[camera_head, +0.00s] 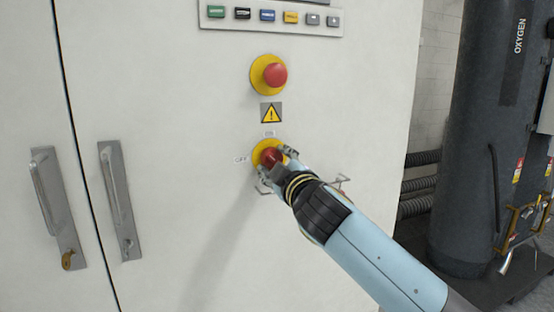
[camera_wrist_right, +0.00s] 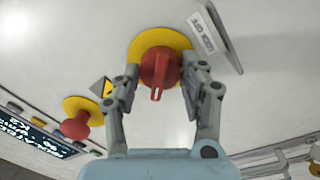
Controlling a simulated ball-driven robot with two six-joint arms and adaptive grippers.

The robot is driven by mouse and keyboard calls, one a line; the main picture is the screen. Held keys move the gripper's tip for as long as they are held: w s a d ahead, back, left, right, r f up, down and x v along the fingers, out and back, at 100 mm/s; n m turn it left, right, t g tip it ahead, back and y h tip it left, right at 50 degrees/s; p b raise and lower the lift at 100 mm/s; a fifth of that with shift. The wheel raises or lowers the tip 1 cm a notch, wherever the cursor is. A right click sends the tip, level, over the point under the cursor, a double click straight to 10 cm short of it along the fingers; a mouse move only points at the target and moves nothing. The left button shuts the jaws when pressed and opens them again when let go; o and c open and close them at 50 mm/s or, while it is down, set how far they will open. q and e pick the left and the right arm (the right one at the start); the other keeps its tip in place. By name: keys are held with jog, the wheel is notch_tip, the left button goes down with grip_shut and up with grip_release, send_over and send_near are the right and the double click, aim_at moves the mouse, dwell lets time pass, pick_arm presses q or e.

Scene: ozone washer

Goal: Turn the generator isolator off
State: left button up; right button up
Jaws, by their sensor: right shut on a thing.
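The isolator is a red rotary knob (camera_head: 268,156) on a round yellow plate (camera_head: 258,148) on the white cabinet front. An OFF label (camera_head: 240,160) is at its left and an ON label (camera_head: 269,134) just above it. My right gripper (camera_head: 276,163) is shut on the knob. In the right wrist view the two grey fingers (camera_wrist_right: 160,80) straddle the red knob (camera_wrist_right: 158,68), with the yellow plate (camera_wrist_right: 140,42) behind. The knob's ridge shows between the fingers; I cannot tell its exact setting. My left gripper is not in view.
A red emergency button (camera_head: 275,76) sits above, with a warning sign (camera_head: 271,112) between. A row of coloured buttons (camera_head: 267,15) is at the top. Door handles (camera_head: 118,200) are at left. A dark oxygen tank (camera_head: 490,140) and hoses (camera_head: 420,185) stand right of the cabinet.

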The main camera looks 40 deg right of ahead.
jog(key=shift+d+n+y+p, duration=0.1)
jog(key=shift+n+y+p, duration=0.2)
jog(key=shift+n+p, duration=3)
jog(key=n+b, duration=0.3)
jog(key=shift+n+t, duration=0.3)
jog(key=o, duration=1.2)
jog(key=shift+c, duration=0.2)
jog(key=r+v, duration=0.1)
jog(key=v, duration=1.1)
jog(key=shift+f, duration=0.45)
